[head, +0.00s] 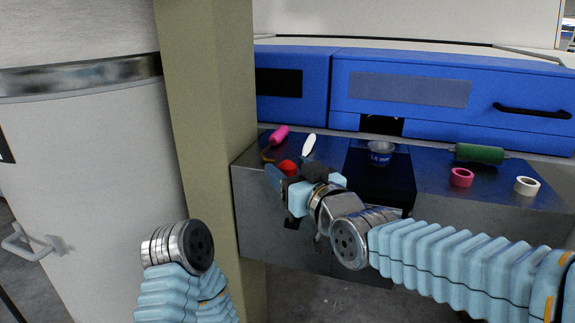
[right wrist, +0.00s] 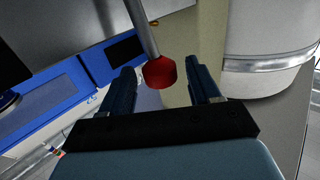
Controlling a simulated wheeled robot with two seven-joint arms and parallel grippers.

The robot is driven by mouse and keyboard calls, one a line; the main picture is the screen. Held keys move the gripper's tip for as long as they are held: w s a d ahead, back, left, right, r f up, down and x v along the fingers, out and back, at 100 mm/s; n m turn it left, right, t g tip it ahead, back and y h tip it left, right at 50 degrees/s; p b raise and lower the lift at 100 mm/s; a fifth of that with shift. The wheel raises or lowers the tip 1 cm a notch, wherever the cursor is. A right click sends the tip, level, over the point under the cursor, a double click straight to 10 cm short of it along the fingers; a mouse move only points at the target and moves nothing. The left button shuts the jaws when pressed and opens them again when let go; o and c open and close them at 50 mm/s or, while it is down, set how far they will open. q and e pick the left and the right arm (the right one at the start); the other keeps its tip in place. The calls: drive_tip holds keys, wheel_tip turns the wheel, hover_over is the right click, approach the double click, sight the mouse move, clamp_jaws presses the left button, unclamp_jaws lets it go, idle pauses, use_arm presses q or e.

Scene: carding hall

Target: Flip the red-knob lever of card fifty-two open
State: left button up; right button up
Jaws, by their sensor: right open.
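The red knob (head: 288,167) of the lever shows at the left end of the dark metal ledge, partly hidden by my right gripper (head: 282,184). In the right wrist view the knob (right wrist: 160,72) sits at the end of a straight grey rod (right wrist: 142,28). It lies between the two spread fingers of my right gripper (right wrist: 162,80), with a visible gap on each side. The right gripper is open and holds nothing. The lever's base is hidden. My left arm shows at the lower left of the head view, but its gripper does not. No card number is legible.
The ledge (head: 430,190) carries a pink-handled tool (head: 278,135), a white-handled tool (head: 309,144), a metal cup (head: 380,154), a green roller (head: 480,153), a pink ring (head: 461,177) and a white ring (head: 526,185). A beige post (head: 213,130) stands close left.

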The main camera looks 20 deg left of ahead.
drive_tip(key=shift+w+a, duration=0.5)
drive_tip(key=shift+w, duration=0.05)
clamp_jaws()
